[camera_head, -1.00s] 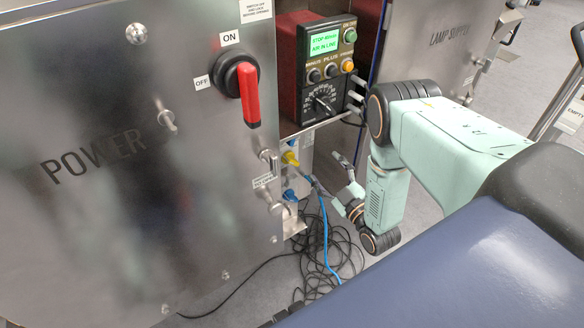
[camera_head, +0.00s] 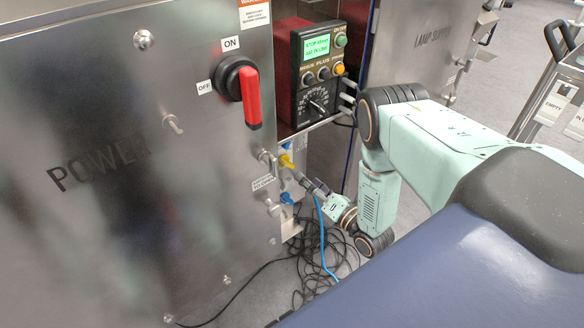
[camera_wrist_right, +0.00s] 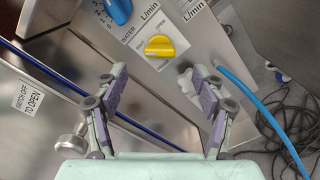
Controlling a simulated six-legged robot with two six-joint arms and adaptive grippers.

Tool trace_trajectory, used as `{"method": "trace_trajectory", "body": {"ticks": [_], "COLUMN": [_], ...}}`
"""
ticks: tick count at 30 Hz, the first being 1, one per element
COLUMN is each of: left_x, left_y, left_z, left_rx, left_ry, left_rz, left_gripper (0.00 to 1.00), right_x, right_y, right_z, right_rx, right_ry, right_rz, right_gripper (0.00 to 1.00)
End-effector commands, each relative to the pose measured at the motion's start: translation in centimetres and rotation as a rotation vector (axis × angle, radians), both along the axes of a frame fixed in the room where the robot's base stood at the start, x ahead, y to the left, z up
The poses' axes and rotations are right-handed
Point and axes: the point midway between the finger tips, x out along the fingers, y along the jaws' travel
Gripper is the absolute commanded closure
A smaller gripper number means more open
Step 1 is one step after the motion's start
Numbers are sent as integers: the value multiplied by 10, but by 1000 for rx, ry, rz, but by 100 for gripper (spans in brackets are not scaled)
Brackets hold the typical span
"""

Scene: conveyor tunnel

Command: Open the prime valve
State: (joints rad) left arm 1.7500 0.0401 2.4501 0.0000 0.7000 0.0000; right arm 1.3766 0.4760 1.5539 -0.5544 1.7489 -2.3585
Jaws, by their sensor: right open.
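The yellow valve handle (camera_head: 286,161) sits on a narrow metal panel below the control box. In the right wrist view the yellow handle (camera_wrist_right: 160,47) lies nearly level across its plate, with a small "OPEN" mark above it. The rest of its lettering is too small to read surely. My right gripper (camera_head: 306,182) is close to the panel, just below and right of the handle. In the right wrist view my right gripper (camera_wrist_right: 159,82) has its fingers spread wide and empty, with the handle beyond and between the tips, apart from them. My left gripper is out of view.
A blue knob (camera_wrist_right: 118,10) is on the same panel. A blue hose (camera_head: 325,238) runs down beside my right gripper to tangled black cables (camera_head: 318,262) on the floor. The red power switch (camera_head: 251,98) is on the steel cabinet at left. The control box (camera_head: 318,75) is above.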

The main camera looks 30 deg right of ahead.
Motion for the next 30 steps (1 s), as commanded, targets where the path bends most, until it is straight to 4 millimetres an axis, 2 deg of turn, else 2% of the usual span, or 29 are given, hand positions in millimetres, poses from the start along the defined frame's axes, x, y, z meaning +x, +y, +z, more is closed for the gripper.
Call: {"method": "trace_trajectory", "body": {"ticks": [16,21,28,30], "left_x": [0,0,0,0], "left_y": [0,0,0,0], "left_z": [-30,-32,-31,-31], "left_rx": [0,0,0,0], "left_ry": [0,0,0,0], "left_rz": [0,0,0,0], "left_gripper": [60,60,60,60], "right_x": [69,77,77,77], "right_y": [9,9,9,9], "right_z": [-1,0,0,0], "right_rx": [-5,-4,-4,-4], "right_ry": [-4,-1,-1,-1], "right_rz": [2,-1,-1,-1], "right_gripper": [30,30,30,36]}}
